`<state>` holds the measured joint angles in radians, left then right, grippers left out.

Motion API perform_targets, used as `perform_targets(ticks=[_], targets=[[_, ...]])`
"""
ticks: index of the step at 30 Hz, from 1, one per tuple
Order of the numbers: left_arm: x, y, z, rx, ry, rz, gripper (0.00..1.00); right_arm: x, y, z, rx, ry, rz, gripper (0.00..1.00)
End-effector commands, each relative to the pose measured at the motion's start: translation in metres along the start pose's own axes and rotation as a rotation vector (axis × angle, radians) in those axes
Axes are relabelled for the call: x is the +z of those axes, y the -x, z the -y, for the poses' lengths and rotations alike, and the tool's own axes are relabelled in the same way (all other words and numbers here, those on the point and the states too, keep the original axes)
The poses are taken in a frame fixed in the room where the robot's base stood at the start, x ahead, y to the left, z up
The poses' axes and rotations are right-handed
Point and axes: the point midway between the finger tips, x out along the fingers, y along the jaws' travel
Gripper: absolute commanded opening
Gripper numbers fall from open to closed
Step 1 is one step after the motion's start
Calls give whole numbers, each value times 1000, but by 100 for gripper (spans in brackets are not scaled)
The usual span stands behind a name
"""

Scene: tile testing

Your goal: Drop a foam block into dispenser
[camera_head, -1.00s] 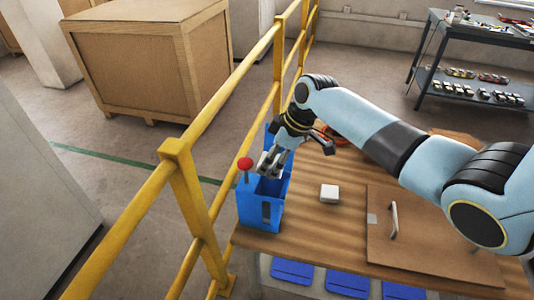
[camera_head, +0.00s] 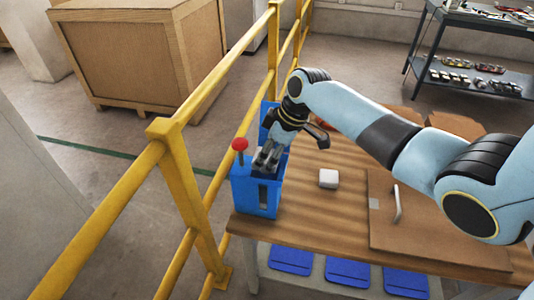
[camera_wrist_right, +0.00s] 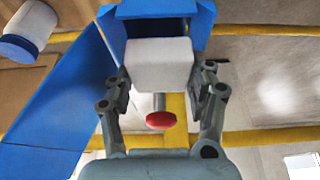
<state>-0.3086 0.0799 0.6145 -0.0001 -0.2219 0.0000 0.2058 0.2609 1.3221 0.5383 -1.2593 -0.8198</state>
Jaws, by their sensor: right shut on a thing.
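The blue dispenser (camera_head: 257,197), a box with a red-knobbed lever (camera_head: 240,144), stands at the table's left end in the head view. My right gripper (camera_head: 265,160) is at its open top, pointing down. In the right wrist view my right gripper (camera_wrist_right: 160,85) is shut on a white foam block (camera_wrist_right: 160,62), one finger on each side. The block is in front of the dispenser's blue walls (camera_wrist_right: 203,18); its depth relative to the rim is hard to tell. Another white foam block (camera_head: 328,178) lies on the table. My left gripper is not in view.
A yellow railing (camera_head: 185,190) runs close along the left of the wooden table (camera_head: 330,215). A brown board with a handle (camera_head: 410,225) lies on the right of the table. Blue pads (camera_head: 347,272) show below the front edge. The table around the loose block is clear.

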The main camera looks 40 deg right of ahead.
Motion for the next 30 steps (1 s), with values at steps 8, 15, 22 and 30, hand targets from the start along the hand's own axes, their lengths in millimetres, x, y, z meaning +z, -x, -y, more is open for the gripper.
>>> perform_targets(ticks=[8,15,22,30], targets=[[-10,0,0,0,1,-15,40,0,0,0,0,0,0,82],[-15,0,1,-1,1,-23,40,0,0,0,1,0,0,82],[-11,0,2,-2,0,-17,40,0,19,-2,4,2,-1,82],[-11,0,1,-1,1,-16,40,0,79,-2,6,4,1,82]])
